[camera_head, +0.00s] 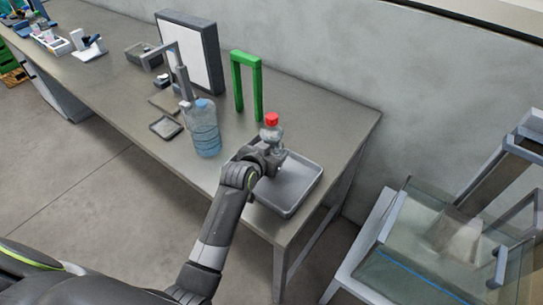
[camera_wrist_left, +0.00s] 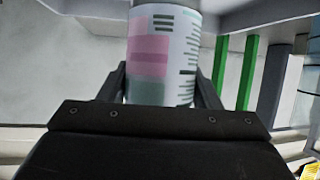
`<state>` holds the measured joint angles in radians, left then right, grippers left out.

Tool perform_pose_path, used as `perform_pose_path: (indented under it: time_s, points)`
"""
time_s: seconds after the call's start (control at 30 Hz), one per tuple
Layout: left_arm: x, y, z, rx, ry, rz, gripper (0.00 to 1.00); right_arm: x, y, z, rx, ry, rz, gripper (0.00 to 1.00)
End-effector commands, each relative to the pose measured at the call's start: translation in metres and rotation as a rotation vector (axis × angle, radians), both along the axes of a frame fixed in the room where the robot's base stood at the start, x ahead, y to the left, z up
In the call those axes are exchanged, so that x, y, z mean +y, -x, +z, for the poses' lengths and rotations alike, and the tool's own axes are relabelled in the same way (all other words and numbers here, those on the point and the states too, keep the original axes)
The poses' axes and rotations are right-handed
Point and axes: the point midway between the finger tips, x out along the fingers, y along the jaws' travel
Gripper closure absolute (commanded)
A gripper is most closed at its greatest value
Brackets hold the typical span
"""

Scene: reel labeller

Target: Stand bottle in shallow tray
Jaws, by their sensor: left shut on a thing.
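A small clear bottle with a red cap (camera_head: 271,121) is upright over the back left part of the shallow grey tray (camera_head: 301,190). My left gripper (camera_head: 272,156) is shut on the bottle. In the left wrist view the bottle's pink and white label (camera_wrist_left: 163,55) fills the space between the two fingers. The gripper hides the bottle's base in the head view, so I cannot tell whether it touches the tray floor. My right gripper is not in view.
A large blue water bottle (camera_head: 204,128) stands left of my left gripper. A green frame (camera_head: 259,80) stands behind the tray. A small square dish (camera_head: 166,127) and a framed panel (camera_head: 194,55) are farther left. A glass tank (camera_head: 447,250) stands right of the table.

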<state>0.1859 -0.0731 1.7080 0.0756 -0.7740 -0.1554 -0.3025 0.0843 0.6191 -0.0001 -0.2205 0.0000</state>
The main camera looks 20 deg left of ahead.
Motion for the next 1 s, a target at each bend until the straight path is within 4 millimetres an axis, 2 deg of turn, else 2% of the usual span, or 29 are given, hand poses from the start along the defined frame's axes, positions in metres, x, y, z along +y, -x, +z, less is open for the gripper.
perform_pose_path:
  time_s: [0.1,0.2,0.57,0.6,0.77,1.0]
  points:
    - [0.0,0.0,-0.014,-0.001,0.001,-0.001,0.82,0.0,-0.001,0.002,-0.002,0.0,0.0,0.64]
    - [0.0,-0.001,-0.02,-0.003,0.0,0.0,0.82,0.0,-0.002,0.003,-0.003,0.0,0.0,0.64]
    - [0.0,-0.001,-0.024,-0.004,0.001,0.0,0.82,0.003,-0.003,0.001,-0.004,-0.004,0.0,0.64]
    - [0.0,0.0,-0.026,0.0,0.0,0.0,0.41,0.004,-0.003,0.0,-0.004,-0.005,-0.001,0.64]
    - [0.0,0.0,-0.025,0.0,0.0,0.0,0.2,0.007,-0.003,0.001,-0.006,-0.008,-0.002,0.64]
    - [0.0,0.0,-0.025,0.001,0.0,0.0,0.2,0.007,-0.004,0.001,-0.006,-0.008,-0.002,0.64]
